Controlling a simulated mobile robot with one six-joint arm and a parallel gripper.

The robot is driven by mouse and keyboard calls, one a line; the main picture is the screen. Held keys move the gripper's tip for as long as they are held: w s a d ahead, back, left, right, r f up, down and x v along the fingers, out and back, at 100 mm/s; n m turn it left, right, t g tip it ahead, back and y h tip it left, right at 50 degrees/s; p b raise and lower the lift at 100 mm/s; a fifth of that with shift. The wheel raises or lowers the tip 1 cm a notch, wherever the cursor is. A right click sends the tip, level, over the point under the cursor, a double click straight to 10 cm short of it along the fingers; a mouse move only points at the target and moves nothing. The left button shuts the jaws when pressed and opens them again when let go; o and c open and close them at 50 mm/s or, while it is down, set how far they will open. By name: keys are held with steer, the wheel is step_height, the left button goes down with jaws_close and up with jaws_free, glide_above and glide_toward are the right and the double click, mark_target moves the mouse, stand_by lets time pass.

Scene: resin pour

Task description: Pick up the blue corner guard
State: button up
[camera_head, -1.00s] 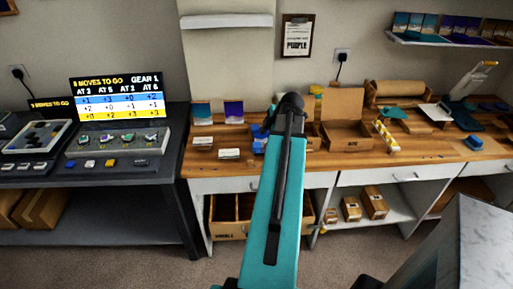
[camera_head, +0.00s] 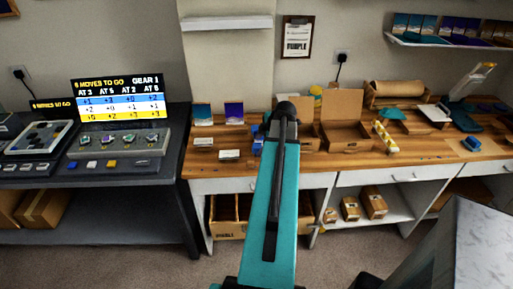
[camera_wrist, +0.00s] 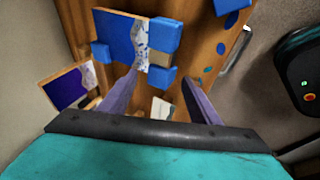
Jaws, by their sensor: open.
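In the wrist view, a blue corner guard (camera_wrist: 161,79) sits at the lower corner of a blue-and-white panel (camera_wrist: 141,35). Another blue corner guard (camera_wrist: 165,35) is on the panel's upper right corner, and a blue block (camera_wrist: 101,52) is at its left. My gripper (camera_wrist: 160,77) is open, with its two purple fingers apart. The lower guard appears between the fingertips; I cannot tell its depth or whether they touch it. In the head view, my arm hides most of this spot, and only a bit of blue (camera_head: 258,141) shows beside it.
On the wooden bench (camera_head: 350,163), an open cardboard box (camera_head: 345,136) stands right of my arm. Small panels (camera_head: 234,113) lean on the wall to the left. A dark console table (camera_head: 90,175) with a lit screen (camera_head: 118,98) stands further left.

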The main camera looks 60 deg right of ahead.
steer(key=shift+w+d+f, duration=0.1)
steer(key=shift+w+f, duration=0.2)
steer(key=shift+f, duration=0.3)
steer(key=c, duration=1.2)
steer(key=shift+r, duration=0.2)
steer(key=shift+r+b, duration=0.65)
steer(key=shift+r, duration=0.75)
steer(key=s+b, duration=0.1)
steer(key=s, duration=0.4)
steer(key=s+r+b, duration=0.1)
steer(key=s, duration=0.4)
steer(key=s+r+b, duration=0.1)
steer(key=s+b, duration=0.1)
steer(key=s, duration=0.4)
steer(key=shift+d, duration=0.1)
steer(key=shift+c, duration=0.3)
steer(key=shift+w+f, duration=0.1)
